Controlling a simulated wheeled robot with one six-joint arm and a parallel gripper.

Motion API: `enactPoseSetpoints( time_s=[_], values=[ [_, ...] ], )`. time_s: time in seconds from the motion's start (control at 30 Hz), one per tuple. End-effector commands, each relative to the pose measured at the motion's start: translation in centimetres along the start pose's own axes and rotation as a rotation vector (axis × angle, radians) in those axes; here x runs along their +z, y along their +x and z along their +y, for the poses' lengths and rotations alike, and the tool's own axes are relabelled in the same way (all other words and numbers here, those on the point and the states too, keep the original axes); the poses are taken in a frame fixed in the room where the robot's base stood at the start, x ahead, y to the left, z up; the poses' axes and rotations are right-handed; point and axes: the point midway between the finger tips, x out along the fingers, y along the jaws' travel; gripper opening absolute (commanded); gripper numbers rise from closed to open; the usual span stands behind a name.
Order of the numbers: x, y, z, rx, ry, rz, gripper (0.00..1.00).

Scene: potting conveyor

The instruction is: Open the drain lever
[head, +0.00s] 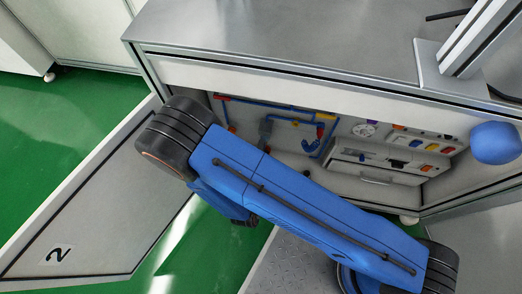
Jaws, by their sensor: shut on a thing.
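Blue pipes (268,105) with red and yellow fittings run along the back wall inside the open cabinet. A red piece (320,132) sits near the right end of the pipework, above a blue bent pipe (312,146). A grey piece (265,130) stands to their left. I cannot tell which of these small parts is the drain lever. My blue arm crosses in front of the cabinet opening and covers its lower left part. My gripper's fingers do not show; they are hidden or outside the picture.
The cabinet has a bare metal top (280,35). Its open door (100,200), marked 2, stands at the left. A panel with coloured switches (400,145) sits above a drawer (375,175) inside at the right. The green floor (75,115) at the left is clear.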

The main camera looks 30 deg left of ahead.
Motion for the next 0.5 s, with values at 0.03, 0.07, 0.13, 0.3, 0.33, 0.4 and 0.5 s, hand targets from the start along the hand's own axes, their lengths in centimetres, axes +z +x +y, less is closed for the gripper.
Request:
enactPoseSetpoints(
  time_s=[0.03, 0.07, 0.13, 0.3, 0.33, 0.4, 0.5],
  values=[
    [-0.1, -0.06, -0.06, -0.001, -0.003, 0.003, 0.16],
    [-0.1, -0.07, -0.06, -0.001, -0.005, 0.003, 0.16],
    [-0.11, -0.07, -0.07, -0.001, -0.006, 0.003, 0.16],
    [-0.12, -0.07, -0.08, -0.002, -0.006, 0.003, 0.16],
    [-0.12, -0.07, -0.08, -0.002, -0.006, 0.003, 0.16],
    [-0.12, -0.07, -0.08, -0.002, -0.006, 0.003, 0.16],
    [-0.11, -0.07, -0.08, -0.002, -0.006, 0.003, 0.57]
  ],
)
